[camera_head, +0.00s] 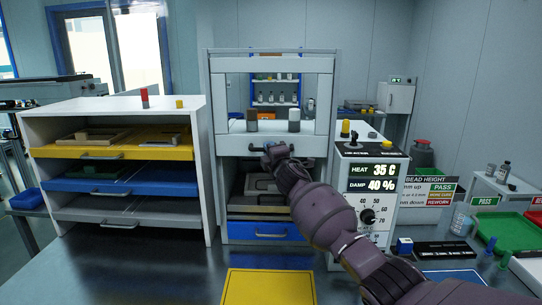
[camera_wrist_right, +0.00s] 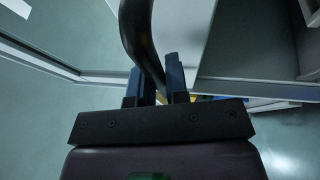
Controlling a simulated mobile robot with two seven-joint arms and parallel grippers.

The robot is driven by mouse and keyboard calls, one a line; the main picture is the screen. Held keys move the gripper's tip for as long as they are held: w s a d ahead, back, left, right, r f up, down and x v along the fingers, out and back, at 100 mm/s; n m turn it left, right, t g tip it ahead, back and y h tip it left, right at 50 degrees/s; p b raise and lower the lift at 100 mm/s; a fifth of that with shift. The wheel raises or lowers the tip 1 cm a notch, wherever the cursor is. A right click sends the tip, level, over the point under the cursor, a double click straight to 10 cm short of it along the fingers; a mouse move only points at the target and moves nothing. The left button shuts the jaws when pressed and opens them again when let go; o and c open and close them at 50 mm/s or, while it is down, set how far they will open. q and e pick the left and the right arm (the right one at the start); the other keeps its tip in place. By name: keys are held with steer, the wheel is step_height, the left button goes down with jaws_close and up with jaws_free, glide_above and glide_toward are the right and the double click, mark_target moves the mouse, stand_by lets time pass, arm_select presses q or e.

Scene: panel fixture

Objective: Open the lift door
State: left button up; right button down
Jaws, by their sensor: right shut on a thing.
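The lift door (camera_head: 233,143) is a pale frame with a window in the upright cabinet at the centre. An open gap shows below its lower edge, with grey parts (camera_head: 262,184) inside. My right gripper (camera_head: 272,152) is at the door's lower rail, where its dark handle is mostly hidden behind the gripper. In the right wrist view the fingers (camera_wrist_right: 159,84) of my right gripper are shut on the dark curved handle (camera_wrist_right: 139,32). My left gripper is in neither view.
A shelf unit (camera_head: 212,190) with yellow, blue and grey trays stands left of the cabinet. A control box (camera_head: 365,207) reading heat and damp stands close on the right, behind my right arm. A blue drawer (camera_head: 240,231) is below the gap. A yellow mat (camera_head: 268,287) lies in front.

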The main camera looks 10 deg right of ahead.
steer(key=c, duration=1.1)
jaws_free()
steer(key=shift+c, duration=0.2)
steer(key=shift+s, duration=0.15)
steer(key=v, duration=1)
steer(key=shift+s+p, duration=0.25)
steer(key=shift+p, duration=0.1)
